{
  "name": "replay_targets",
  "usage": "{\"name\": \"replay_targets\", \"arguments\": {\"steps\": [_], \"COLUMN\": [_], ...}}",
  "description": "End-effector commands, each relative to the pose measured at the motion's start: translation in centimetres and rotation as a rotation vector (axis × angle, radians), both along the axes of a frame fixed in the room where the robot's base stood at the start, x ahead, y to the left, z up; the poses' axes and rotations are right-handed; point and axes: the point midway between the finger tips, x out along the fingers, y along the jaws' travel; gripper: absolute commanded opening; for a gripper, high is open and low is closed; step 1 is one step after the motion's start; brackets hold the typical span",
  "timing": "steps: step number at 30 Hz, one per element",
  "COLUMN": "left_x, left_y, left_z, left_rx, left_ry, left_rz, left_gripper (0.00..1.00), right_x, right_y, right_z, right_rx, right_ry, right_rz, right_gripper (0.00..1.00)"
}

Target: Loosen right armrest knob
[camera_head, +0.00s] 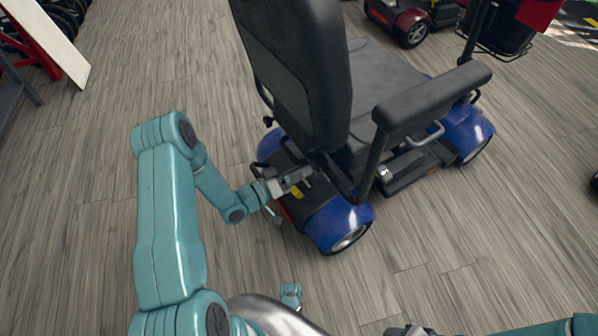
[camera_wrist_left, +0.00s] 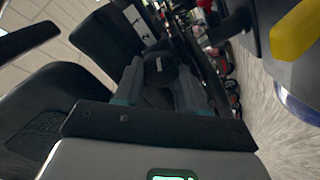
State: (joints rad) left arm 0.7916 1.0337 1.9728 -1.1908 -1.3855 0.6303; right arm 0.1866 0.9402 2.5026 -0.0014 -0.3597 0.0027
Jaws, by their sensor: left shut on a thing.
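The blue mobility scooter stands with its back toward me in the head view. Its right armrest (camera_head: 435,98) is a black pad on a dark post to the right of the black backrest (camera_head: 300,75). My left gripper (camera_head: 298,178) reaches in behind the seat, low under the backrest. In the left wrist view, a round black knob (camera_wrist_left: 160,67) sits between my left gripper's two fingers (camera_wrist_left: 158,84), and they are shut on it. The head view hides the knob. Only a grey end piece of my right gripper (camera_head: 408,330) shows at the bottom edge.
A yellow part (camera_head: 297,192) is close below my left gripper, above the blue rear fender (camera_head: 338,222). Another scooter, a dark red one (camera_head: 400,18), stands at the top. A white panel on a red frame (camera_head: 50,40) is at upper left.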

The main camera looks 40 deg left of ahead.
Motion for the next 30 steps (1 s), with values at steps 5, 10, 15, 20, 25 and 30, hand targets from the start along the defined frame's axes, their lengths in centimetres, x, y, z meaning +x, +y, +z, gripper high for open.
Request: {"name": "replay_targets", "arguments": {"steps": [5, 10, 15, 20, 25, 30], "left_x": [-0.02, -0.01, 0.00, 0.01, 0.01, 0.02], "left_y": [-0.01, 0.01, 0.02, 0.02, 0.03, 0.04], "left_z": [-0.07, -0.11, -0.15, -0.17, -0.20, -0.22], "left_rx": [-0.154, -0.303, -0.451, -0.581, -0.701, -0.792], "left_ry": [0.067, 0.130, 0.192, 0.248, 0.299, 0.337], "left_rz": [-0.002, -0.002, -0.002, -0.002, -0.002, -0.002], "left_gripper": [0.10, 0.10, 0.10, 0.10, 0.10, 0.10], "right_x": [0.01, -0.01, -0.02, -0.05, -0.07, -0.08], "right_y": [0.00, 0.02, 0.03, 0.06, 0.06, 0.08], "right_z": [0.02, 0.08, 0.15, 0.23, 0.31, 0.36], "right_rx": [0.000, 0.000, 0.000, 0.000, 0.000, 0.000], "right_ry": [0.000, 0.000, 0.001, 0.000, 0.001, 0.002], "right_rz": [0.000, 0.001, 0.001, 0.002, 0.003, 0.004], "right_gripper": [0.52, 0.52, 0.52, 0.52, 0.52, 0.52]}}
